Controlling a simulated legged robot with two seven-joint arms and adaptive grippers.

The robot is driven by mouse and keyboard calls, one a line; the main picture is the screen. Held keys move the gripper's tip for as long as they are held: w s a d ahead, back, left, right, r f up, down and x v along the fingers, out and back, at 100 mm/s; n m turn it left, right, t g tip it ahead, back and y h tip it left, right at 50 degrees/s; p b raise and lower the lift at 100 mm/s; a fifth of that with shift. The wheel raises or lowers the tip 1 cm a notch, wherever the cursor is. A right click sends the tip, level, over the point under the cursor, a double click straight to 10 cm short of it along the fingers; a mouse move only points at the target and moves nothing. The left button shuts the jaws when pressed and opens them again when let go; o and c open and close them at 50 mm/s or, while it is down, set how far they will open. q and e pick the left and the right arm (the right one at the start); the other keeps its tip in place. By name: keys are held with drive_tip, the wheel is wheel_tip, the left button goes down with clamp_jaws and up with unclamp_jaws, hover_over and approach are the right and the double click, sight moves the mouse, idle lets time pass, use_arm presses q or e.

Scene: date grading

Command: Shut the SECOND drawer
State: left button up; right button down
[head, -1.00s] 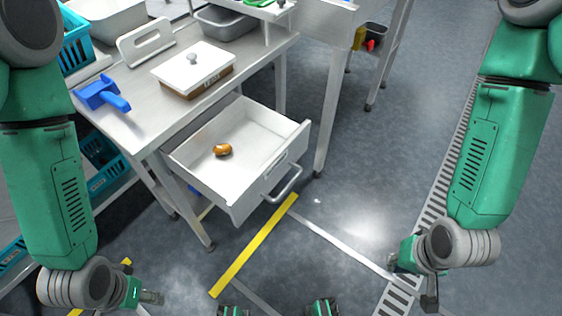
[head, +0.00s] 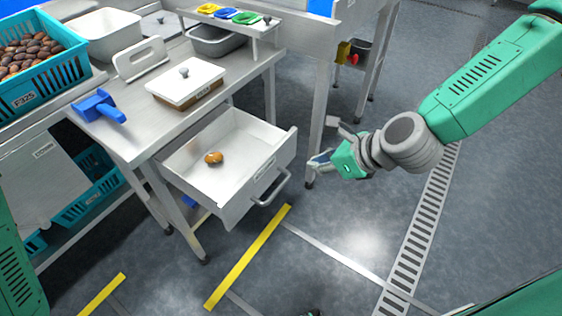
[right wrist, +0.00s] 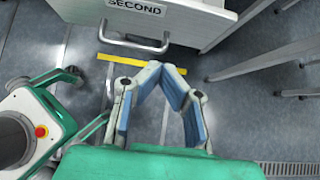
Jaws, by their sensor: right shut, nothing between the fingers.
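The SECOND drawer (head: 240,195) is pulled out from under the steel table in the head view, with a brown date (head: 213,158) lying inside. Its grey bar handle (head: 275,190) is on the front. In the right wrist view the drawer front (right wrist: 185,20) carries the label SECOND, with the handle (right wrist: 133,46) below it. My right gripper (head: 317,162) is shut and empty, just right of the drawer front and apart from it. Its closed fingertips (right wrist: 157,68) show near the handle in the right wrist view. My left gripper is not in view.
On the table stand a white lidded box (head: 185,82), a blue scoop (head: 100,106) and a grey tray (head: 215,42). A teal crate of dates (head: 45,88) is at the left. Table legs stand behind the drawer. The floor before the drawer is clear.

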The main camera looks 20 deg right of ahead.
sight(275, 162)
drive_tip(key=x, duration=0.3)
drive_tip(key=r+b+x, duration=0.1)
drive_tip(key=x, duration=0.2)
drive_tip(key=w+a+b+x, duration=0.1)
drive_tip(key=x, duration=0.1)
drive_tip(key=shift+w+a, duration=0.15)
drive_tip(key=shift+w, duration=0.15)
drive_tip(key=shift+w+a, duration=0.35)
drive_tip(key=shift+w, duration=0.1)
